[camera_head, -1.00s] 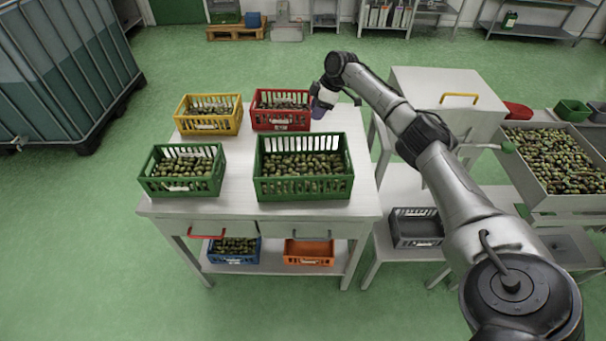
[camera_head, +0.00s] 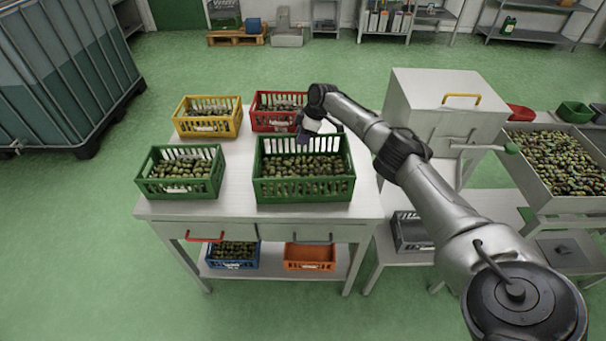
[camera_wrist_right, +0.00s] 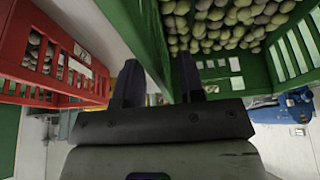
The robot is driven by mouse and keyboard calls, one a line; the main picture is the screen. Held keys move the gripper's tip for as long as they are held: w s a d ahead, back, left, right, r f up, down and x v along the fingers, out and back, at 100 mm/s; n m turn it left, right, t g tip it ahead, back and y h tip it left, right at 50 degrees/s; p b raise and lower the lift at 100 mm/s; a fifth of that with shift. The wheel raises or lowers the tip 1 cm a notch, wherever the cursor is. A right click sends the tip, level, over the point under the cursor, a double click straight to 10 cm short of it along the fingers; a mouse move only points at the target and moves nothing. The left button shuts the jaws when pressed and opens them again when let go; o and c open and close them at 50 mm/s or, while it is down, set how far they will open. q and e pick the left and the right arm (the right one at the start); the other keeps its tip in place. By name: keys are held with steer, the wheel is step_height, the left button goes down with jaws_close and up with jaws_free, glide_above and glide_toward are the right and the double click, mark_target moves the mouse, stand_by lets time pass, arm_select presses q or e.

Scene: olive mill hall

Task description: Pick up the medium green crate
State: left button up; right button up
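Two green crates of olives stand on the white table. The larger one (camera_head: 303,190) is at the front right and the smaller one (camera_head: 179,188) at the front left. My right gripper (camera_head: 303,137) is at the far rim of the larger crate, pointing down. In the right wrist view my right gripper (camera_wrist_right: 158,78) is open, its two dark fingers apart. A green wall of the larger crate (camera_wrist_right: 146,40) runs between them; I cannot tell whether they touch it. My left gripper is not in view.
A red crate (camera_head: 275,124) stands close behind the larger green crate, near my right gripper. A yellow crate (camera_head: 206,130) is at the back left. A blue crate (camera_head: 232,263) and an orange crate (camera_head: 310,265) sit on the lower shelf. A grey machine (camera_head: 440,110) stands right of the table.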

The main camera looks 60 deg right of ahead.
steer(key=shift+f, duration=0.2)
steer(key=shift+w, duration=0.1)
steer(key=shift+c, duration=0.3)
jaws_close()
stand_by(0.8)
steer(key=shift+r, duration=0.1)
